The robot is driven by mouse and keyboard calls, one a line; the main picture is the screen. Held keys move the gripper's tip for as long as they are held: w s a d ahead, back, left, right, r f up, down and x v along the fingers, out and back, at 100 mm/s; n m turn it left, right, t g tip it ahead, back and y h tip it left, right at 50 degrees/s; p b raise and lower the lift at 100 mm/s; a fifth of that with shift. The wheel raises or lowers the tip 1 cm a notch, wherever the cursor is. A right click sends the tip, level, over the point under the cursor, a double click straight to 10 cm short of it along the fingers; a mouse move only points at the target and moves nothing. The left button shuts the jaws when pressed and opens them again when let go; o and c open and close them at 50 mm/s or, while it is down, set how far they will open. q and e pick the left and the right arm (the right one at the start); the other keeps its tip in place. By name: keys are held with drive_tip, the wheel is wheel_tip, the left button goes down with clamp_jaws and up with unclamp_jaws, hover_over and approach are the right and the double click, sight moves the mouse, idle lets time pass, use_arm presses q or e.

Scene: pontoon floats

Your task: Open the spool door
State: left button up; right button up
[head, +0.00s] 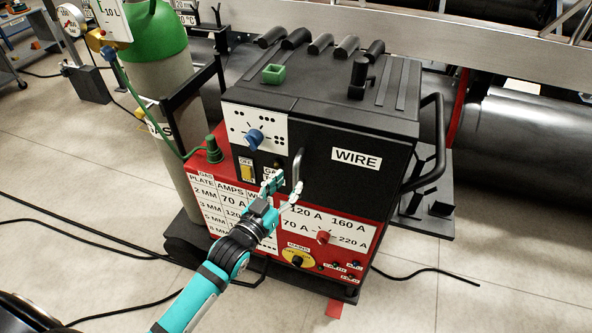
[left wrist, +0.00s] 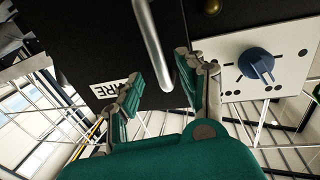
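The spool door (head: 350,185) is the black front panel marked WIRE on the welding machine. It looks shut, flush with the machine's front. A grey bar handle (head: 298,168) stands upright near its left edge. My left gripper (head: 281,187) is in front of the door at the handle's lower part. In the left wrist view, the gripper (left wrist: 157,75) is open, and the handle (left wrist: 152,45) runs down into the space between its fingers. The fingers do not look closed on it; contact cannot be told. The door (left wrist: 90,50) fills the upper left there. My right gripper is out of view.
A blue knob (head: 254,136) on a white dial plate is left of the door. A red panel (head: 330,235) with labels and knobs is below. A green-topped gas cylinder (head: 155,70) stands at the left. A black side handle (head: 432,145) sticks out right. Cables cross the floor.

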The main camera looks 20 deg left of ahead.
sight(295, 176)
use_arm(q)
drive_tip(key=x, duration=0.5)
drive_tip(key=shift+s, duration=0.1)
clamp_jaws()
idle(0.5)
